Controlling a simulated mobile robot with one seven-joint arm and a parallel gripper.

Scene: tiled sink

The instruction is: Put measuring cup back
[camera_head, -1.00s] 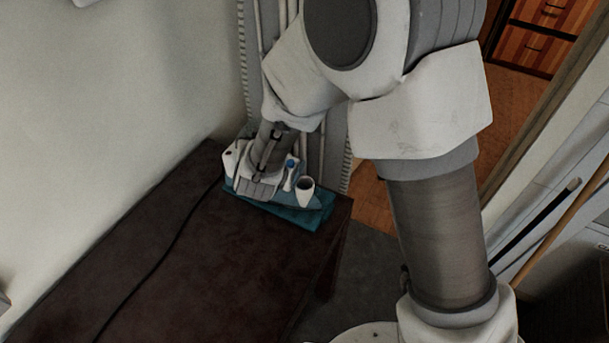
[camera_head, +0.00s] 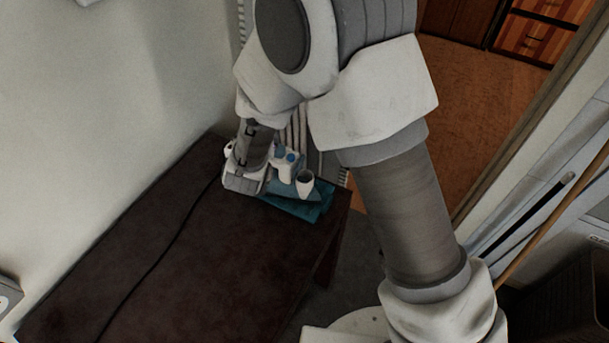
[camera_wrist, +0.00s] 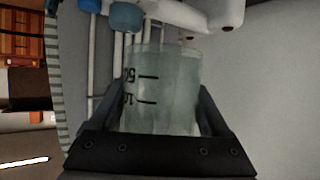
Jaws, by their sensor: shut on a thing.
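The measuring cup (camera_wrist: 165,85) is clear and slightly greenish, with dark scale marks. In the wrist view it sits between the two dark fingers of my gripper (camera_wrist: 160,110), which is shut on it. In the head view my gripper (camera_head: 243,182) is low over the dark table, left of a group of white items. The cup cannot be made out there, as my gripper and wrist cover that spot.
A teal mat or tray (camera_head: 310,209) lies at the table's (camera_head: 160,260) far right corner. On or beside it stand a white cup (camera_head: 305,186) and white items with blue tops (camera_head: 290,160). Pipes (camera_head: 298,130) and a wall stand behind. The table's near part is clear except for a dark cable.

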